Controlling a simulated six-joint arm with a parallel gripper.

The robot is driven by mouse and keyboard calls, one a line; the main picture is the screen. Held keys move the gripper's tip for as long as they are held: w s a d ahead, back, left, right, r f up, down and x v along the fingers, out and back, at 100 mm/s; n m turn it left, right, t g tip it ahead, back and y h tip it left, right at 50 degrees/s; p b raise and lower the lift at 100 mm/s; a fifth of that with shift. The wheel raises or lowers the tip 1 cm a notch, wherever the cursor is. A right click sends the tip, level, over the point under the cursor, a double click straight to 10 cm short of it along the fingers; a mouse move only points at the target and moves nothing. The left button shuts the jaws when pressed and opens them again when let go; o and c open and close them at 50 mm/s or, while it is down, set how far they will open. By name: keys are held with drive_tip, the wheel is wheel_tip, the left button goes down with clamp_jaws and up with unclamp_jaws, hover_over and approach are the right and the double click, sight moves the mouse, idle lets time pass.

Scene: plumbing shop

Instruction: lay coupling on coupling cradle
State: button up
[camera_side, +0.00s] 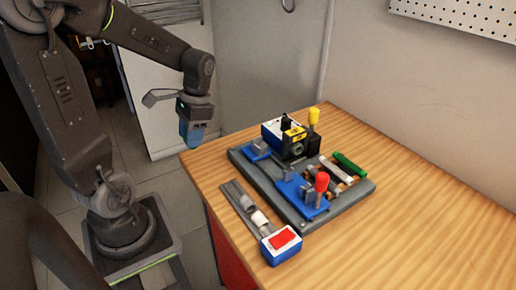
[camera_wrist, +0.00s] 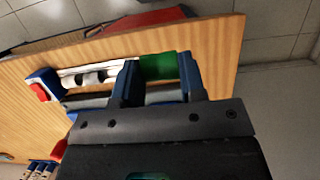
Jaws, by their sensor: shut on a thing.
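My gripper (camera_wrist: 157,80) is shut on a green cylindrical piece, which I take to be the coupling (camera_wrist: 158,66), held crosswise between the two blue fingers. In the side view my gripper (camera_side: 190,135) hangs beyond the table's back left corner, clear of the fixtures; the held piece cannot be made out there. No part is clearly marked as the coupling cradle. A small blue holder with a grey top (camera_side: 256,150) at the left of the grey base plate may be it, but I cannot tell for sure.
On the grey base plate (camera_side: 277,205) stand a black-and-blue machine (camera_side: 290,137) with a yellow knob, a blue fixture with a red knob (camera_side: 321,182), and a rack with green and white rods (camera_side: 349,164). A grey rail (camera_side: 235,194) holds pale pieces beside a red-topped box (camera_side: 282,242).

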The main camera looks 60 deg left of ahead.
drive_tip(key=w+d+r+t, duration=0.1)
drive_tip(key=w+t, duration=0.1)
drive_tip(key=w, duration=0.6)
drive_tip(key=t, duration=0.1)
approach(260, 148)
drive_tip(key=shift+a+f, duration=0.1)
drive_tip(key=shift+f, duration=2.85)
drive_tip(key=o, duration=1)
drive_tip(key=shift+f, duration=0.1)
drive_tip(key=shift+c, duration=0.2)
